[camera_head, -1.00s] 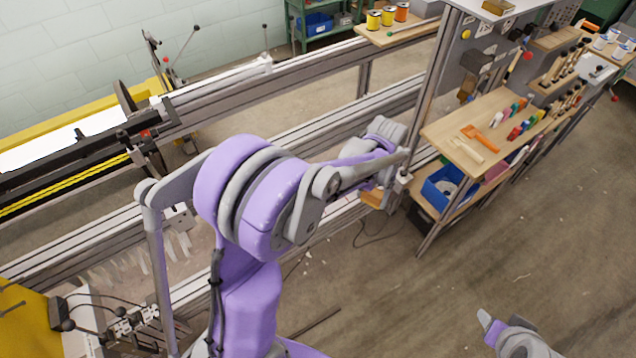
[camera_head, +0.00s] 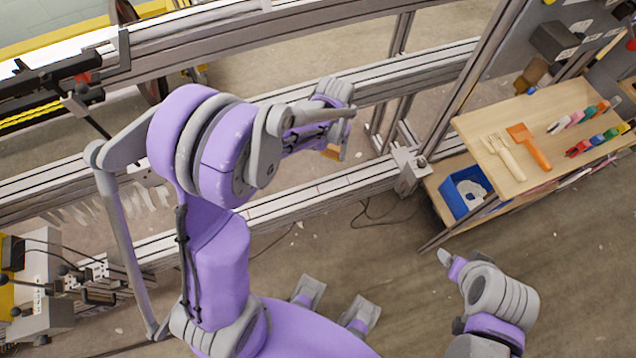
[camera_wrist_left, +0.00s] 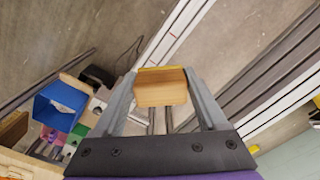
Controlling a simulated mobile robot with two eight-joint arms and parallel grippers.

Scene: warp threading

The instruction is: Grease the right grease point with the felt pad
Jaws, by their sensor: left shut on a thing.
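My left gripper (camera_head: 338,146) is shut on a wooden block (camera_wrist_left: 161,92), the felt pad's holder as far as I can tell. The block has a yellowish layer along its far edge in the left wrist view and sits between both fingers. In the head view the block (camera_head: 331,152) is small and partly covered by the gripper, in the air near the lower rails of the machine frame. I cannot make out the right grease point in either view.
Metal machine rails (camera_head: 290,207) run across below and behind the left gripper. A wooden shelf (camera_head: 520,175) with brushes and coloured tools stands at right. A blue bin (camera_head: 459,196) sits below it. The floor at lower right is open.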

